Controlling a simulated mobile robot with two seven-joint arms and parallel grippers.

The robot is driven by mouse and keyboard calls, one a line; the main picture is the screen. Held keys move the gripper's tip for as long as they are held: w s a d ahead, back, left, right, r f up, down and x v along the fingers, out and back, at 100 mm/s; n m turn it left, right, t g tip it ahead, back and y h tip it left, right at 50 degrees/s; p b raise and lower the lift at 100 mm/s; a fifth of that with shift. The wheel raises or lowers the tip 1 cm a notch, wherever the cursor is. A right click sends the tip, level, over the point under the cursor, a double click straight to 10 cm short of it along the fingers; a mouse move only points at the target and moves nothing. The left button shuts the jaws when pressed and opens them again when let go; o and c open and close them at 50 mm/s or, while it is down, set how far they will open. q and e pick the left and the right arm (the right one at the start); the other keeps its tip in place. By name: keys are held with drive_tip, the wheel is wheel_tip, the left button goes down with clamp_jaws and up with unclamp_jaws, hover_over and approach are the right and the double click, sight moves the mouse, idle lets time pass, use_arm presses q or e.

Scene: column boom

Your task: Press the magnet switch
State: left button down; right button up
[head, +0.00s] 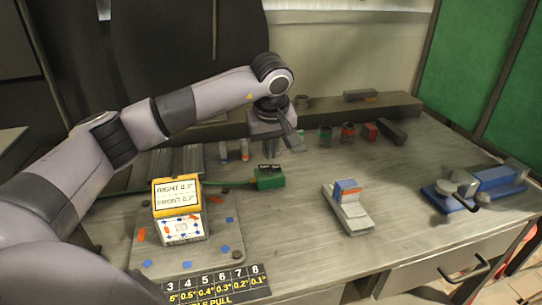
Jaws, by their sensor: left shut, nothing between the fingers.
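My left gripper (295,143) hangs above the back half of the workbench, shut and empty, with its fingers angled down to the right. Below and left of it in the picture, a small green box (269,180) with a dark top lies on the bench, a green cable at its left. Nearer the front, a pale block with blue and red rocker-like parts (347,188) sits on a light base. No readable label tells which is the magnet switch. The gripper appears apart from both. My right gripper is not in view.
A yellow-framed display box (178,196) reading RIGHT 0.3° and FRONT 0.2° stands on a grey plate (150,261) at the left. A blue vise-like tool (495,179) stands at the right.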

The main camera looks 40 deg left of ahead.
use_arm(q)
drive_tip(key=v, duration=0.4)
idle(0.6)
